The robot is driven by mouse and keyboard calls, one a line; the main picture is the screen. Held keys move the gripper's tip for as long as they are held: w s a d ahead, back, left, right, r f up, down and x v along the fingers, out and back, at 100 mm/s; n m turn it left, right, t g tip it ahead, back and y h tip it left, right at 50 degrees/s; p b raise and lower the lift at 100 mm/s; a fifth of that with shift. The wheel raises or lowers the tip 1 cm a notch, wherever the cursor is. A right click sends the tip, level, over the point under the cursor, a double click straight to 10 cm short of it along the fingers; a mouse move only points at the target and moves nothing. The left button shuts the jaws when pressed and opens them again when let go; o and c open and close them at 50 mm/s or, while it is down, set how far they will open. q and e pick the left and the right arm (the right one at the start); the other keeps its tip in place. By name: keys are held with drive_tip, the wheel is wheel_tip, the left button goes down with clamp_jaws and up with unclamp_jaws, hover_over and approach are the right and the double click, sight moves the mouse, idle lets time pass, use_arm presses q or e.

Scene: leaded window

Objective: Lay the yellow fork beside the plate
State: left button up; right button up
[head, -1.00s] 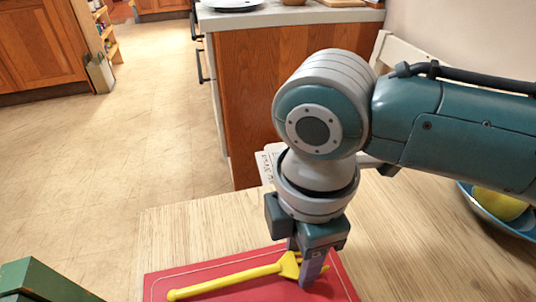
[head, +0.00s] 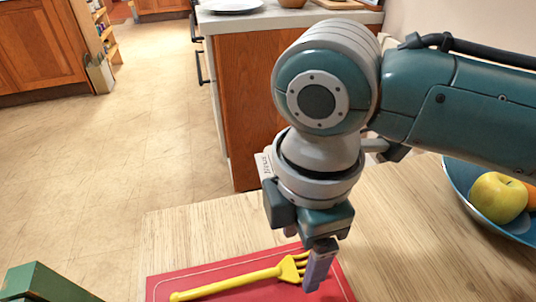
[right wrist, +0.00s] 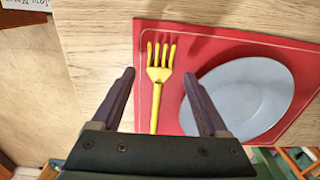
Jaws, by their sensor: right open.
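The yellow fork (head: 235,286) lies on the red placemat (head: 190,273), its tines toward the right in the head view. The right wrist view shows the fork (right wrist: 155,100) flat on the placemat (right wrist: 200,30), just left of the grey-blue plate (right wrist: 262,85), with a narrow gap between them. The plate is not visible in the head view. My right gripper (head: 314,275) is near the tine end. In the right wrist view its open fingers (right wrist: 159,76) stand apart on either side of the fork, with nothing between them touching. My left gripper is out of view.
A blue bowl (head: 462,190) with a yellow apple (head: 497,198) and an orange fruit stands on the wooden table (head: 400,240) at right. A green chair back (head: 45,283) is at lower left. The table beyond the placemat is mostly clear.

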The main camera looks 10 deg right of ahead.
use_arm(q)
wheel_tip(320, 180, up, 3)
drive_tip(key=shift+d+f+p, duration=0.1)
drive_tip(key=shift+p, duration=1)
use_arm(e)
wheel_tip(320, 180, up, 9)
drive_tip(key=shift+r, duration=0.15)
drive_tip(key=shift+a, duration=0.1)
